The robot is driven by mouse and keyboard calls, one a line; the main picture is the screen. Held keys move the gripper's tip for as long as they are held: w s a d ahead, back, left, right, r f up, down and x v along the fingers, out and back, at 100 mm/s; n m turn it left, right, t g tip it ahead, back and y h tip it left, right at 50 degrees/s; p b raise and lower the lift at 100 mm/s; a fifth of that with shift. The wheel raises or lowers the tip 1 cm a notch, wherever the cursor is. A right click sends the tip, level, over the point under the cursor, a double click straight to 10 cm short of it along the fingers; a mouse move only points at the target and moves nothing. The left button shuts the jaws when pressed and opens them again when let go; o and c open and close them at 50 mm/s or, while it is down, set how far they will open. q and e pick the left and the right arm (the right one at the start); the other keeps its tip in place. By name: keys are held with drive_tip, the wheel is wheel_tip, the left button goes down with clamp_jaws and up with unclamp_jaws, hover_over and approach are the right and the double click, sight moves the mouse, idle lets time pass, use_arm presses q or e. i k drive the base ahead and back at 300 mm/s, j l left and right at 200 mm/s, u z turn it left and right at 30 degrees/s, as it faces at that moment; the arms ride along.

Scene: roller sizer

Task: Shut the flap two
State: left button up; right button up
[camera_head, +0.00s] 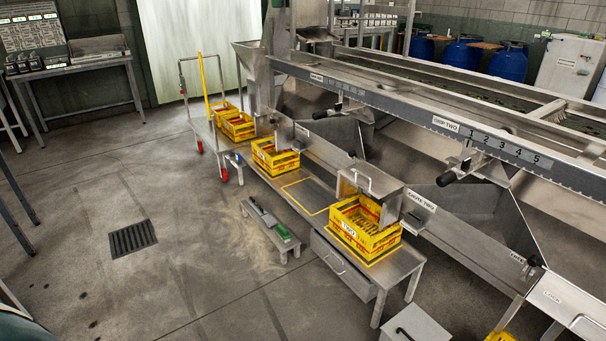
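The steel flap (372,186) with an upright loop handle stands at the mouth of the chute beside a label that seems to read "chute two" (421,201). I cannot tell for sure whether it is open or shut. Just below it, a yellow crate (350,233) with a white label that seems to read "two" stands on the steel bench. Long brownish-yellow pieces lie in the crate. Neither of my grippers is in view.
The steel bench (405,262) runs along the machine, with another yellow crate (275,157) farther back. A low stand (268,227) and a drawer (343,264) are at its front. A trolley (213,132) stands behind. The floor at left is clear around a drain grate (132,238).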

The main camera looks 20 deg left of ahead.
sight(377, 184)
drive_tip(key=u, duration=0.2)
drive_tip(key=i+z, duration=0.2)
drive_tip(key=z, duration=0.5)
drive_tip(key=i+j+z, duration=0.25)
drive_tip(key=i+j, duration=0.15)
drive_tip(key=i+j+z, duration=0.25)
drive_tip(key=j, duration=0.35)
drive_tip(key=i+j, duration=0.6)
drive_tip(key=j, duration=0.2)
